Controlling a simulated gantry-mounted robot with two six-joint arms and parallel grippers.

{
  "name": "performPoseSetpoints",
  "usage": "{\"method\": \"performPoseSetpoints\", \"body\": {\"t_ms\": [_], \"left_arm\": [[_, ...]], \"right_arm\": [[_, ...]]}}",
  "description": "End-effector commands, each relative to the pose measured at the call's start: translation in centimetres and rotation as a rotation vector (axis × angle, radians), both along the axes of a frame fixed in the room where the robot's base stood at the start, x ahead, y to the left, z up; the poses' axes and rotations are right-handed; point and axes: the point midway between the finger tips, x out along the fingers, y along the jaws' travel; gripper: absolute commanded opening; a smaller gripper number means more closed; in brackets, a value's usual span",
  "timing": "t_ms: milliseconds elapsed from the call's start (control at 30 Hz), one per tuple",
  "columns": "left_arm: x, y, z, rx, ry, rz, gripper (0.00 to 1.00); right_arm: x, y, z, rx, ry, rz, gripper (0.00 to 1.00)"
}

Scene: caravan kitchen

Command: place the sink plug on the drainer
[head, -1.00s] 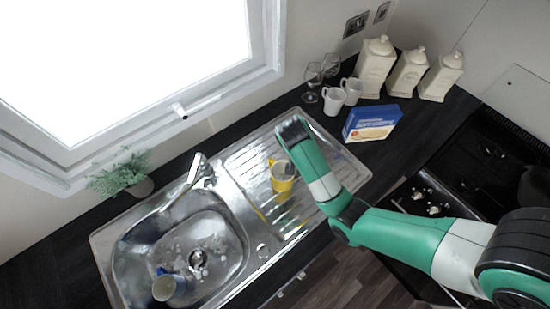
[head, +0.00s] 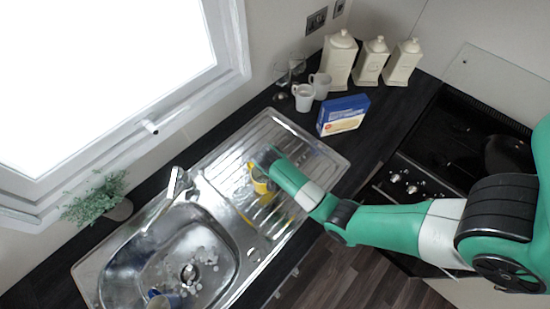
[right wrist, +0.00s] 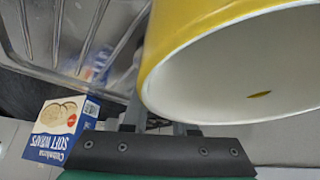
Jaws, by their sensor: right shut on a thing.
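The sink plug cannot be made out for certain. A round, dark-centred fitting (head: 188,274) sits at the sink bottom, and I cannot tell whether the plug is in it. The ribbed metal drainer (head: 275,127) lies right of the sink. My right gripper (head: 262,164) is over the drainer, shut on a yellow mug (head: 260,182). In the right wrist view the mug (right wrist: 165,45) fills the upper right, its white inside facing the camera. The fingers (right wrist: 150,122) are mostly hidden behind it. I cannot tell whether the mug touches the drainer. My left gripper is not in view.
A blue mug (head: 160,300) lies in the sink (head: 130,262) among white spots. The tap (head: 176,186) stands behind it. A blue box (head: 342,114), white mugs (head: 303,97), glasses and canisters (head: 340,60) stand beyond the drainer. The hob (head: 460,140) is at the right.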

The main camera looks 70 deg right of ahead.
Motion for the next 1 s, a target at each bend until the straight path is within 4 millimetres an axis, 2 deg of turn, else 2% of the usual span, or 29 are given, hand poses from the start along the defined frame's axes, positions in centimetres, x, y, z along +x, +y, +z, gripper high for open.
{"method": "performPoseSetpoints", "body": {"t_ms": [200, 233, 367, 400, 767, 867, 1000], "left_arm": [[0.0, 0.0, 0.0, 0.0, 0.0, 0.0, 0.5], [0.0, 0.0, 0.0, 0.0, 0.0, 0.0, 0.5], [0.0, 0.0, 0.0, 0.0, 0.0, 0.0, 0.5], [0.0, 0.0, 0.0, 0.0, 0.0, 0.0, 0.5], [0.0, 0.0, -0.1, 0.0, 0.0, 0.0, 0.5], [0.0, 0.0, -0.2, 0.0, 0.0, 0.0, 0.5], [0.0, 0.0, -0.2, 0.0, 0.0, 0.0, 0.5]], "right_arm": [[0.0, 0.0, -0.3, 0.0, 0.001, 0.0, 0.0], [0.0, 0.0, -0.3, 0.0, 0.001, 0.0, 0.3], [0.0, 0.0, -0.3, 0.0, 0.0, 0.0, 0.53], [0.0, 0.0, -0.3, 0.0, 0.0, 0.0, 0.56], [0.0, 0.2, 0.4, -0.001, -0.002, 0.001, 0.56], [-0.1, 0.9, 1.7, -0.002, -0.005, 0.002, 0.56], [-0.5, 2.6, 4.7, -0.002, -0.007, 0.003, 0.56]]}}
